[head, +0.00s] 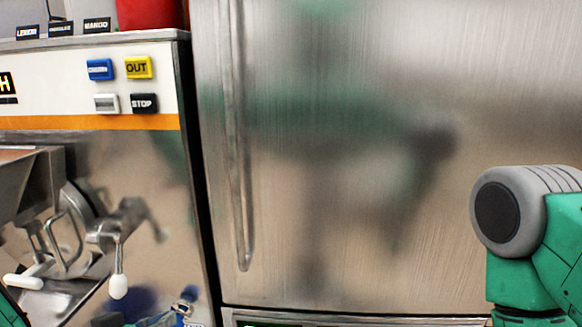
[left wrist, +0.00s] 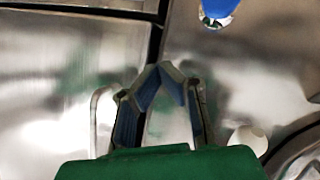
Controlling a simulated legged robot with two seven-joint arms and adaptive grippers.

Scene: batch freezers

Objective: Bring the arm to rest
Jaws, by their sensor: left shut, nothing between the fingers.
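My left gripper (head: 186,298) shows at the bottom edge of the head view, in front of the lower right part of the batch freezer (head: 150,170). In the left wrist view its two blue-padded fingers (left wrist: 165,72) meet at their tips, with nothing held between them. A joint of my right arm (head: 525,235), grey and green, is at the right of the head view. My right gripper is out of view.
A tall steel door with a vertical handle (head: 240,150) stands right of the freezer. The freezer has blue, yellow, white and black buttons and a white-knobbed lever (head: 118,285). A white rounded knob (left wrist: 248,140) is right of the fingers in the wrist view.

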